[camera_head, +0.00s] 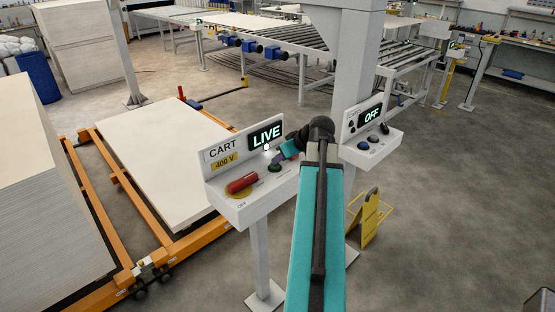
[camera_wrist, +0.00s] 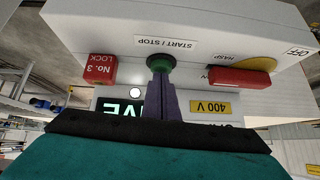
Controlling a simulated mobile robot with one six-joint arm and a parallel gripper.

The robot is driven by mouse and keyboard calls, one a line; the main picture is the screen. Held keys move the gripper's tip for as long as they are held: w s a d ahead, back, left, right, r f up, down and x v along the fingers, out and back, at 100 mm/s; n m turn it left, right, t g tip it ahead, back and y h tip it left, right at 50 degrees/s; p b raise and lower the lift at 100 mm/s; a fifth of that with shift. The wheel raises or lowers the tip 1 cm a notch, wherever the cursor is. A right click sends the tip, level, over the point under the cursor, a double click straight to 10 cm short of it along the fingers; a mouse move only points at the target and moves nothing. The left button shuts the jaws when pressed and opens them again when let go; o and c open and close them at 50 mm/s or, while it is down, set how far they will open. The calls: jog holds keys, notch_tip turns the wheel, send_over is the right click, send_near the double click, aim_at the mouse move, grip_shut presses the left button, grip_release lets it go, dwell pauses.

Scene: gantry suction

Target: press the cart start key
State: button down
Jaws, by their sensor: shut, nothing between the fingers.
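The cart control box (camera_head: 262,200) stands on a post, with a CART sign (camera_head: 222,148), a 400 V label and a lit display (camera_head: 265,135) reading LIVE. Its green key (camera_head: 274,168) shows in the wrist view as a green round button (camera_wrist: 160,62) beside the START / STOP label (camera_wrist: 165,42). My gripper (camera_head: 279,158) is shut and empty, pointing down at this key. In the wrist view the purple fingertips (camera_wrist: 161,79) overlap the key's near edge. I cannot tell whether they touch it.
A red handle (camera_head: 242,183) lies on the same box, and a red No. 3 LOCK block (camera_wrist: 102,69) sits across the key from it. A second box (camera_head: 372,140) reading OFF stands at right. An orange-railed cart with a pale board stack (camera_head: 160,150) is at left.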

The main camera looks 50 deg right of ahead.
jog(key=shift+f, duration=0.1)
jog(key=shift+f+b, duration=0.75)
jog(key=shift+b, duration=0.05)
jog(key=shift+s+a+f+b, duration=0.1)
jog(key=shift+s+f+b, duration=0.1)
jog(key=shift+f+b, duration=0.15)
jog(key=shift+f, duration=0.1)
jog(key=r, duration=0.1)
jog(key=r+p, duration=0.1)
jog(key=r, duration=0.1)
jog(key=r+p, duration=0.1)
jog(key=shift+w+r, duration=0.25)
jog(key=shift+w, duration=0.05)
jog(key=b+v, duration=0.3)
jog(key=v, duration=0.7)
jog(key=shift+d+r, duration=0.25)
jog(key=shift+r, duration=0.05)
dwell(0.6)
